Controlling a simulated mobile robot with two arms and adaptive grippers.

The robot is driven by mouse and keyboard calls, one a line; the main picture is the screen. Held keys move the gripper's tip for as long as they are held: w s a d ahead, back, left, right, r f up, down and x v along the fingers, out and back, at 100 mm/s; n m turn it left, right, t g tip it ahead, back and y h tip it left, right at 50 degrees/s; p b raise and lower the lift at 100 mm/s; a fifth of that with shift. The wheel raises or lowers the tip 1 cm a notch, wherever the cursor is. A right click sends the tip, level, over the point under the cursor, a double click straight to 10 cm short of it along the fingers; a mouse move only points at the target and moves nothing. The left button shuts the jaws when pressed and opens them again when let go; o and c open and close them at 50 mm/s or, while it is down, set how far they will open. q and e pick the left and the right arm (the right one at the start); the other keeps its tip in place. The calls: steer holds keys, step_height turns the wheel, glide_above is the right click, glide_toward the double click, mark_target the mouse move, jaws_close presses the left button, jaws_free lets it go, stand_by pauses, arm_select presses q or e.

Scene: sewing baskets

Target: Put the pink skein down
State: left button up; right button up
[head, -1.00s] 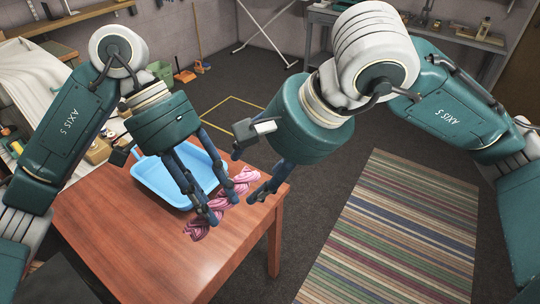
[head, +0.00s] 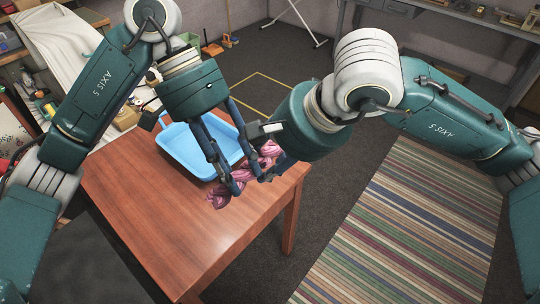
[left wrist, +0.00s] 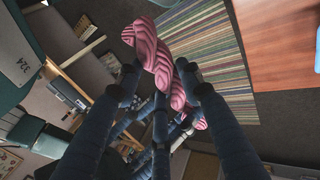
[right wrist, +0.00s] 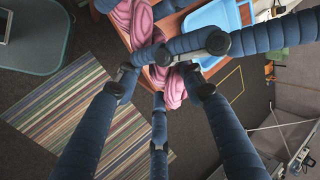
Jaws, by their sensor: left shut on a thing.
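The pink skein (head: 219,200) is a long twisted bundle near the table's right corner. My left gripper (head: 229,187) is shut on it; its fingers lie on both sides of the skein in the left wrist view (left wrist: 160,68). My right gripper (head: 266,177) is at the skein's other end. In the right wrist view the skein (right wrist: 172,88) passes between the right fingertips, but whether they press on it is unclear. My left fingers cross in front there. Whether the skein touches the table is hidden.
A blue tray (head: 184,160) stands on the wooden table (head: 170,225), just behind and left of the skein. The table's front part is bare. A striped rug (head: 400,230) lies on the floor to the right.

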arm_select(q)
steer(key=o, duration=1.2)
steer(key=shift+s, duration=0.15)
steer(key=shift+o, duration=0.2)
